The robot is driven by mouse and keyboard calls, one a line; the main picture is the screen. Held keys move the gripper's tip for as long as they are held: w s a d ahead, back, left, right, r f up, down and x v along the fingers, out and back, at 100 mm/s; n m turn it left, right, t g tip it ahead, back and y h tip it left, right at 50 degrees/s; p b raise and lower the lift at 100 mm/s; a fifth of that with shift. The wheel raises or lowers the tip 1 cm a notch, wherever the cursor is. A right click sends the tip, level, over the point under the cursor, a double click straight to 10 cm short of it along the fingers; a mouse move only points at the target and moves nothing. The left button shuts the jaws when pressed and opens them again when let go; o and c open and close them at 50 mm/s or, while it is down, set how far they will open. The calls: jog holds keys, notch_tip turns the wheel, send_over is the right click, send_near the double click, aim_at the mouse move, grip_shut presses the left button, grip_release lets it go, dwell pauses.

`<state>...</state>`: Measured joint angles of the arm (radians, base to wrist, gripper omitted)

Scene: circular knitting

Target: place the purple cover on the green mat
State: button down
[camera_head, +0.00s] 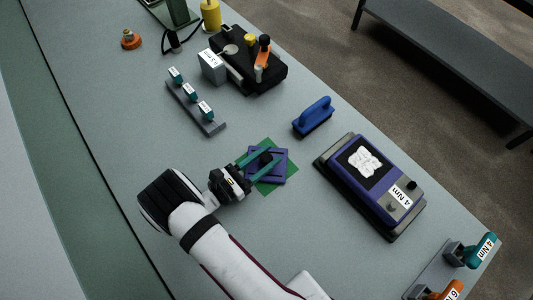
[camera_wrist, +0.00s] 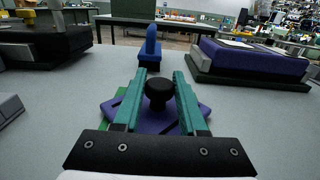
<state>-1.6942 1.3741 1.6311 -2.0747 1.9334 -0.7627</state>
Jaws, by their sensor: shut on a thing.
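The purple cover (camera_head: 279,172) is a flat square plate with a black knob (camera_wrist: 158,91) on top. It lies over the green mat (camera_head: 289,163) in the head view, turned relative to it, with green corners showing around it. In the wrist view the purple plate (camera_wrist: 190,109) is just below the fingers, and a strip of the green mat (camera_wrist: 118,97) shows at its left. My gripper (camera_head: 258,158), with teal fingers, is shut on the knob, one finger on each side. I cannot tell whether the cover touches the mat or is slightly above it.
A blue-handled brush (camera_head: 314,116) stands behind the mat. A purple device marked 4 Nm (camera_head: 377,178) is to the right. A grey rack with small teal bits (camera_head: 197,107) and a black machine (camera_head: 250,67) are farther back. Table around the mat is clear.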

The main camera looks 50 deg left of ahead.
jog(key=shift+f, duration=0.1)
jog(key=shift+c, duration=2.3)
grip_release()
